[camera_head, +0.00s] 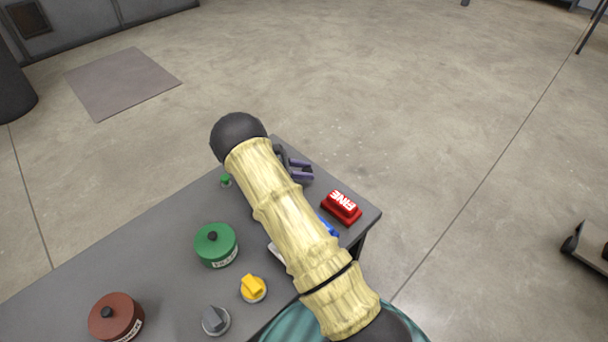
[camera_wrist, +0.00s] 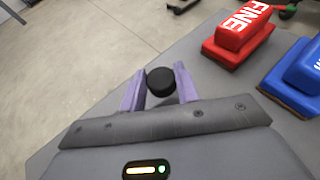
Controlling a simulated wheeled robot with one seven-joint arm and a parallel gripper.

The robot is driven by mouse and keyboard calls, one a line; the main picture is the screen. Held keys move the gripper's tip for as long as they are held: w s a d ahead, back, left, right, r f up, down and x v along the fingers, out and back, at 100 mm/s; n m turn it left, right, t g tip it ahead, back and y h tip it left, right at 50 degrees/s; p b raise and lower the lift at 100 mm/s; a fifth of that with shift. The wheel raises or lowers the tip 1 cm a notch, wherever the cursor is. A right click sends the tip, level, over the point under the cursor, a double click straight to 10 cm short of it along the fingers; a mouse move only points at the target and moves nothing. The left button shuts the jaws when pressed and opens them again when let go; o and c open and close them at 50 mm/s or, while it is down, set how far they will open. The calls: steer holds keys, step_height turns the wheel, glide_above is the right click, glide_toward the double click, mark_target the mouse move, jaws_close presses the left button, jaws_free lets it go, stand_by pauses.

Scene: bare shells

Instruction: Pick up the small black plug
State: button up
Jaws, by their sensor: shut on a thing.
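The small black plug (camera_wrist: 160,80) shows in the wrist view as a dark round piece between the two purple fingers. My gripper (camera_wrist: 158,86) is shut on it, one finger on each side. In the head view my gripper (camera_head: 302,170) shows as purple fingers near the table's far corner, and the plug cannot be made out there. My arm hides part of the table. Whether the plug touches the tabletop is hard to tell.
The grey table (camera_head: 160,250) holds a red block (camera_head: 342,207), a partly hidden blue block (camera_wrist: 297,75), a green lidded pot (camera_head: 216,245), a brown lidded pot (camera_head: 117,317), a yellow knob (camera_head: 253,288), a grey knob (camera_head: 215,320) and a small green piece (camera_head: 226,181). Open floor lies beyond.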

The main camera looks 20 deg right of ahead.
step_height(320, 180, up, 8)
steer(key=shift+f, duration=0.1)
stand_by(0.7)
